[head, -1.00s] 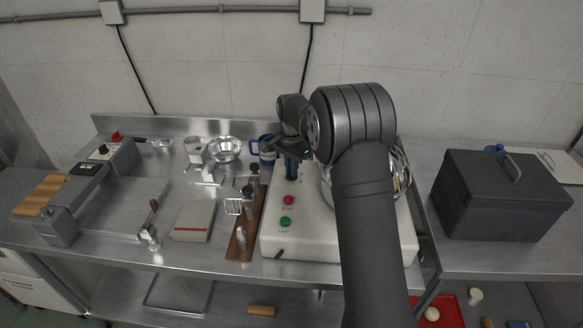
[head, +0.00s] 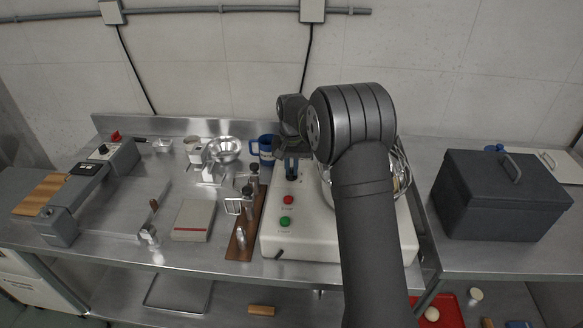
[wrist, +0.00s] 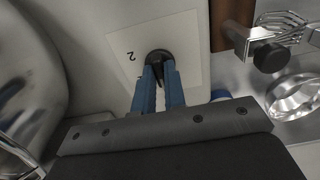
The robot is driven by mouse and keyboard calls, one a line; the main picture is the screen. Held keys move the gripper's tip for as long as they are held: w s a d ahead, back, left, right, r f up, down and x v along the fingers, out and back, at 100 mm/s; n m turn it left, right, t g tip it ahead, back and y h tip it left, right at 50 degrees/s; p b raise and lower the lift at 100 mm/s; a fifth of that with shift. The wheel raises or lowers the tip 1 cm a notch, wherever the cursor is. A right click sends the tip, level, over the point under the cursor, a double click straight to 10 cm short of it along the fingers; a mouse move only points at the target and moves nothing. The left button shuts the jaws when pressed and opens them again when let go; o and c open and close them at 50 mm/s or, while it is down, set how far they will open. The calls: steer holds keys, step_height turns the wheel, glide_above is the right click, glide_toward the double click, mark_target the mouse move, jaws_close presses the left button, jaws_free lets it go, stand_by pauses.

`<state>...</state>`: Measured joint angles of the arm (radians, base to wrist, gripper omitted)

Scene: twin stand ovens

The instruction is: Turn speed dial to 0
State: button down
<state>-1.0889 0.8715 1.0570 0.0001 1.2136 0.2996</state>
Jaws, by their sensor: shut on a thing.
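The speed dial (wrist: 158,57) is a round black knob on a pale plate on the white mixer base (head: 270,228). A printed "2" shows beside it in the wrist view; the other marks are mostly hidden. My gripper (wrist: 159,72) has its two blue fingers shut on the dial, one on each side of its raised grip. In the head view my gripper (head: 291,172) points down at the base behind the red button (head: 288,200), and it hides the dial. A green button (head: 285,221) sits in front of the red one.
A blue mug (head: 266,150) and a steel bowl (head: 224,149) stand left of my gripper. Metal tools stand on a wooden strip (head: 238,243) left of the base. The mixer's steel bowl (wrist: 28,75) is close by in the wrist view.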

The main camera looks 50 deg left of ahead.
mark_target(292, 170)
stand_by(0.4)
steer(key=c, duration=1.5)
jaws_free()
step_height(292, 170, up, 18)
steer(key=shift+f, duration=0.25)
steer(key=shift+f, duration=0.1)
step_height(292, 170, down, 17)
steer(key=shift+f, duration=0.15)
